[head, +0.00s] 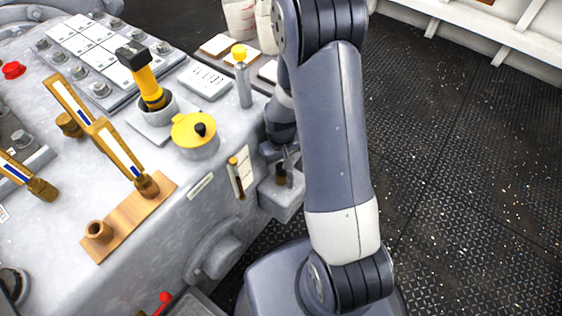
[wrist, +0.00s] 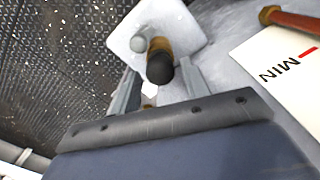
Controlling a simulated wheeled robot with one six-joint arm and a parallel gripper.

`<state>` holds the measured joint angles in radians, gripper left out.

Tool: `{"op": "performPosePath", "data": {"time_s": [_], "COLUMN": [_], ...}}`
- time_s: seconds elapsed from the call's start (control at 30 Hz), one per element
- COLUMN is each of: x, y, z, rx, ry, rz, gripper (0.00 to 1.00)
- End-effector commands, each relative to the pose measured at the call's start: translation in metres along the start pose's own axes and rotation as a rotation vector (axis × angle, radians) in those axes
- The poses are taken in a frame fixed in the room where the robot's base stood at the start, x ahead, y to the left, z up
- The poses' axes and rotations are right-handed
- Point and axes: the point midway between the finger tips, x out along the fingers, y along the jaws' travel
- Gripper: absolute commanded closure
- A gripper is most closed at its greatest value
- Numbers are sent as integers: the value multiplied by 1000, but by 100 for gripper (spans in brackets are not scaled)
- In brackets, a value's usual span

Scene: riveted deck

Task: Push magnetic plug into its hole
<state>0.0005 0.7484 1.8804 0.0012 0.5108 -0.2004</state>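The plug (wrist: 160,62), with a brass-brown body and a dark rounded end, stands out from a pale square block in the wrist view. My gripper (wrist: 158,68) has its two grey fingers apart, one on each side of the plug, with gaps visible between fingers and plug. In the head view my gripper (head: 285,164) is over the pale block (head: 282,200) on the console's side, and the brown plug (head: 280,175) shows partly behind the fingers. A small grey round spot (wrist: 138,44) lies beside the plug; whether it is a hole is unclear. The plug's base is hidden.
A gauge plate marked MIN (wrist: 285,75) with a brown-red tube is close at the right in the wrist view. The console (head: 225,190) carries a yellow-lidded pot (head: 194,131), levers and buttons. Riveted deck floor (head: 460,170) is open to the right.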

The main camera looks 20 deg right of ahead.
Motion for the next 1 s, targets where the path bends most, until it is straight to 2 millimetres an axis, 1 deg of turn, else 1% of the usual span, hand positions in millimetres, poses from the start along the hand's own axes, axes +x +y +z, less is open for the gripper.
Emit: {"op": "performPosePath", "data": {"time_s": [0.03, 0.1, 0.33, 0.43, 0.57, 0.7, 0.8, 0.9, 1.0], "x": [0, 0, -1, -9, -31, -61, -80, -94, -104], "y": [0, 0, 0, 0, 0, 0, 0, 0, 0], "z": [0, 0, 0, -1, -1, -1, -1, -1, -1], "rx": [0, 0, 0, 0, 0, 0, 0, 0, 0], "ry": [0, 0, 0, 3, 5, 5, 5, 3, 3], "rz": [0, 0, 0, 1, 1, 1, 1, 1, 1], "gripper": [51, 46, 46, 46, 46, 46, 46, 46, 46]}}
